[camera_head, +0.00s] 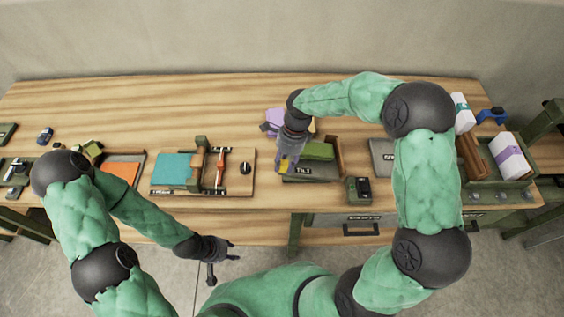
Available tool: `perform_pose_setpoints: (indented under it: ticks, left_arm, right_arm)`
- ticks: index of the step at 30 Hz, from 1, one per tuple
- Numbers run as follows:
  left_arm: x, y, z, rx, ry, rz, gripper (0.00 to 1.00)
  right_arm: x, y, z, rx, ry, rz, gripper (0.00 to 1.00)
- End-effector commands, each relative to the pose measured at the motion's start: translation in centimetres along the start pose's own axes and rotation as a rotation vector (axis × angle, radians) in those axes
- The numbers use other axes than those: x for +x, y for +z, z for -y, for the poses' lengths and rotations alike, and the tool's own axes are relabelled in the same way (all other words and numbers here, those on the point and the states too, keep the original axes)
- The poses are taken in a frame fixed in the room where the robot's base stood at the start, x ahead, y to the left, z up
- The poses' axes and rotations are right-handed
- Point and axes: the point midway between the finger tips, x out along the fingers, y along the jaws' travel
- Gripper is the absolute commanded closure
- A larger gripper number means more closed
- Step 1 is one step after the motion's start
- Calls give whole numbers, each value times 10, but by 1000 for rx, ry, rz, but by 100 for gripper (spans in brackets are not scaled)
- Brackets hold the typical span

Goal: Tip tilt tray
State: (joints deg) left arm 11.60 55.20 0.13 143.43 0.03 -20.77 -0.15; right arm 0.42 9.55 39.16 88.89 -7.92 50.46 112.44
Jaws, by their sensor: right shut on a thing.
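The tilt tray (328,174) is a dark shallow tray with a label reading "TILT" on its front, right of the table's middle. A green block-like item (318,151) lies in it, and a brown wall stands at its right side. My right gripper (286,163) points down at the tray's left edge and is shut on it; the fingertips are small and the exact contact is hard to see. The tray looks about flat. My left gripper (222,261) hangs empty in front of the table, away from the tray, with its fingers spread.
A purple item (276,117) lies behind my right gripper. A board with a teal sheet (172,168) lies to the left. A green crate (505,190) holds boxes at the right.

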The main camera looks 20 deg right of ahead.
Motion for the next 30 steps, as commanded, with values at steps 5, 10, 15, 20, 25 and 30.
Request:
perform_pose_setpoints:
  ticks: [5, 10, 15, 20, 25, 30]
  left_arm:
    - [1, 0, 0, 0, 0, 1, 60]
    - [1, 0, 0, 0, 0, 1, 60]
    - [1, 0, 0, 0, 0, 1, 60]
    - [1, 0, 0, 0, 0, 1, 60]
    - [1, 0, 0, 0, 0, 0, 60]
    - [0, 0, 0, 0, 0, 0, 60]
  right_arm:
    - [-4, -4, 4, 0, -9, -3, 100]
    - [-4, -3, 4, 1, -11, -2, 49]
    - [-3, -2, 3, 0, -7, -2, 49]
    - [-2, -2, 2, 0, -4, -2, 49]
    - [-2, -1, 2, 0, -4, -1, 49]
    - [-15, -1, 2, 0, -7, 0, 49]
